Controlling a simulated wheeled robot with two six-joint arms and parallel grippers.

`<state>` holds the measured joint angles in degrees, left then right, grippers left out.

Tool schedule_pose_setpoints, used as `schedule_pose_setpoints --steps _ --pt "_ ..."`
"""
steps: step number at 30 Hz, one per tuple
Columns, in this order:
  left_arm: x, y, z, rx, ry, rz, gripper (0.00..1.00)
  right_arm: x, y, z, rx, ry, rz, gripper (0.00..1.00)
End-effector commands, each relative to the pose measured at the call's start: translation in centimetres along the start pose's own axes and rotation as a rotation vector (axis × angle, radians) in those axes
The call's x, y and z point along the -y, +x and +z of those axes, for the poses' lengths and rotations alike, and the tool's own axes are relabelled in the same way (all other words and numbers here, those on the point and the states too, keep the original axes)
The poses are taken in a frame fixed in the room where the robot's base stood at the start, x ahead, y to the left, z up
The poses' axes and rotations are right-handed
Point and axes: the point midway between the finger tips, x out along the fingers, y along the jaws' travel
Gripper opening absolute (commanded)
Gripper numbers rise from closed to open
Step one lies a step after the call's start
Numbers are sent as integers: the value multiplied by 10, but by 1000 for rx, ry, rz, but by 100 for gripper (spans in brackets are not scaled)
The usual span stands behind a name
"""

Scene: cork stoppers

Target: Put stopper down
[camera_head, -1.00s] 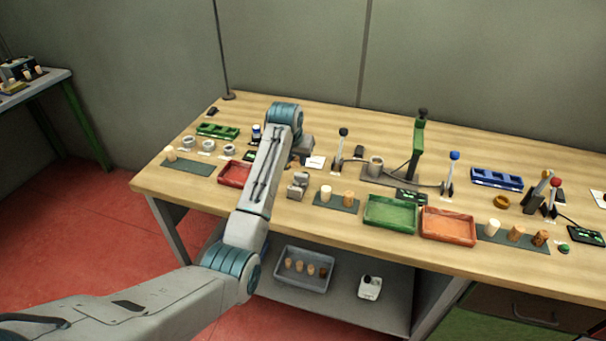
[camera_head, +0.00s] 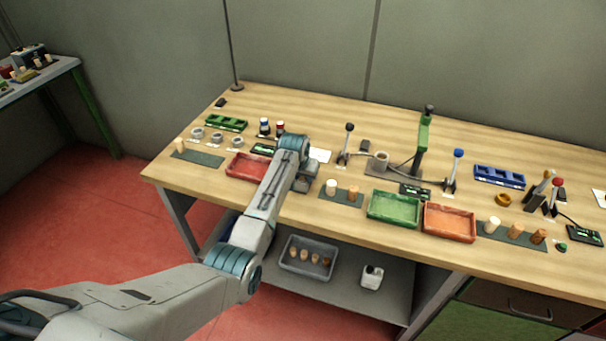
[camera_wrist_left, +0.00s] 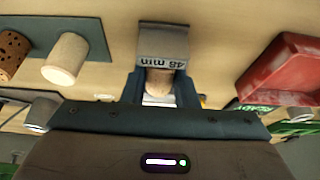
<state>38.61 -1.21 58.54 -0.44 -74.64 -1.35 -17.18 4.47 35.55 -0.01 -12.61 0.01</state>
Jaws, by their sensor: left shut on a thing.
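My left gripper (camera_head: 305,181) is low over the workbench, between a red tray and a dark mat. In the left wrist view it (camera_wrist_left: 159,86) is shut on a pale cork stopper (camera_wrist_left: 158,80). In the head view the arm and gripper hide the held stopper. My right gripper is not in view.
A dark mat (camera_head: 341,199) with a pale stopper (camera_head: 331,186) and a brown stopper (camera_head: 353,193) lies to the right. The red tray (camera_head: 238,174) lies to the left. Green (camera_head: 394,219) and orange (camera_head: 449,233) trays stand further right.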

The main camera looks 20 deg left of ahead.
Motion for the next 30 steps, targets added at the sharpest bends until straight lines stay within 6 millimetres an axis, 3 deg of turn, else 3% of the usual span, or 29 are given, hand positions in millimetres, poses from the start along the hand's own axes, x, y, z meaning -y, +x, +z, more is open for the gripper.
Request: schedule_pose_setpoints --steps 6,7,10,19,24,30 --pt "0 4 2 1 0 0 6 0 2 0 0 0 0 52" --pt "0 4 2 1 0 0 30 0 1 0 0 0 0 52" --pt "0 3 1 1 0 0 48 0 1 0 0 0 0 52" --pt "0 4 2 0 0 0 48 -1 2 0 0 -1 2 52" --pt "0 8 3 -1 0 0 48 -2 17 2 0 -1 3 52" --pt "0 -26 3 -5 0 0 48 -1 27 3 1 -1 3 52"
